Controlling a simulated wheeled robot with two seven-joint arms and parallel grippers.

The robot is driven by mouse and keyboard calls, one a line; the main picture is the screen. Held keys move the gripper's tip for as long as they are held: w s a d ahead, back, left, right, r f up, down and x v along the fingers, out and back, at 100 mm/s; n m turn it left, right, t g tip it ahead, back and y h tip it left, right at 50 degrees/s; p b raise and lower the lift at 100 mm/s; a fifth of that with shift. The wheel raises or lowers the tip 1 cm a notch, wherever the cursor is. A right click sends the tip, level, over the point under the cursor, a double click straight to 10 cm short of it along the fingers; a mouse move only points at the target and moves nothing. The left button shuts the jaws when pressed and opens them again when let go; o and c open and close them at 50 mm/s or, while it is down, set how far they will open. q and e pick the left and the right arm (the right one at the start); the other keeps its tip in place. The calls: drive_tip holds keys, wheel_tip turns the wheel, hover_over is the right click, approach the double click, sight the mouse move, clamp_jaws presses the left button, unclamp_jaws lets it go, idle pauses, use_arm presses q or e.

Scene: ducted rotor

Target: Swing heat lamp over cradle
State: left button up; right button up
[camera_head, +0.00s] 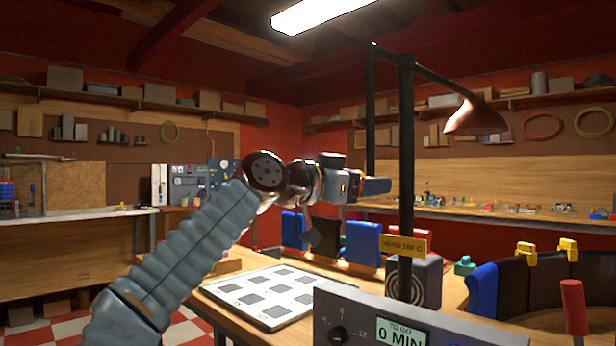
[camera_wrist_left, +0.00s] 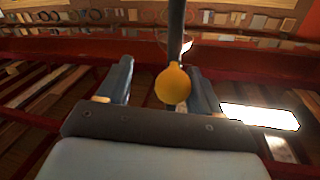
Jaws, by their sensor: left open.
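The heat lamp has a copper shade (camera_head: 477,118) at the end of a dark boom on a black post (camera_head: 406,160). The shade hangs at the right of the post. A thin dark rod (camera_head: 370,105) hangs from the boom's left end. In the left wrist view an orange knob (camera_wrist_left: 172,84) at the rod's end sits between my open fingers, nearer the right one; contact is unclear. My left gripper (camera_head: 376,187) is at the rod's lower end. The curved black structure with yellow clamps (camera_head: 520,285), perhaps the cradle, stands at right, below the shade. My right gripper is not in view.
A timer box (camera_head: 385,325) with dial and display stands in front of the post. A white board with grey squares (camera_head: 235,289) lies on the bench. Blue blocks (camera_head: 362,243) stand behind it. A red handle (camera_head: 573,305) rises at the right.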

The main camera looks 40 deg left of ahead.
use_arm(q)
drive_tip(key=b+v, duration=0.4)
drive_tip(key=v, duration=0.7)
drive_tip(key=shift+s+d, duration=0.15)
drive_tip(key=shift+s, duration=0.1)
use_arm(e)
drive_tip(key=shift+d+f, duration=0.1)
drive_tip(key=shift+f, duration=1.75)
use_arm(q)
wheel_tip(320, 180, down, 4)
drive_tip(key=d+n+t+y+b, duration=0.2)
drive_tip(key=n+t+b, duration=0.1)
drive_tip(key=n+t, duration=0.25)
drive_tip(key=f+p+x, duration=0.1)
drive_tip(key=p+x, duration=0.6)
drive_tip(key=x, duration=0.6)
drive_tip(key=shift+w+r+g+h, duration=0.15)
drive_tip(key=shift+w+g+h, duration=0.2)
drive_tip(key=shift+w, duration=0.1)
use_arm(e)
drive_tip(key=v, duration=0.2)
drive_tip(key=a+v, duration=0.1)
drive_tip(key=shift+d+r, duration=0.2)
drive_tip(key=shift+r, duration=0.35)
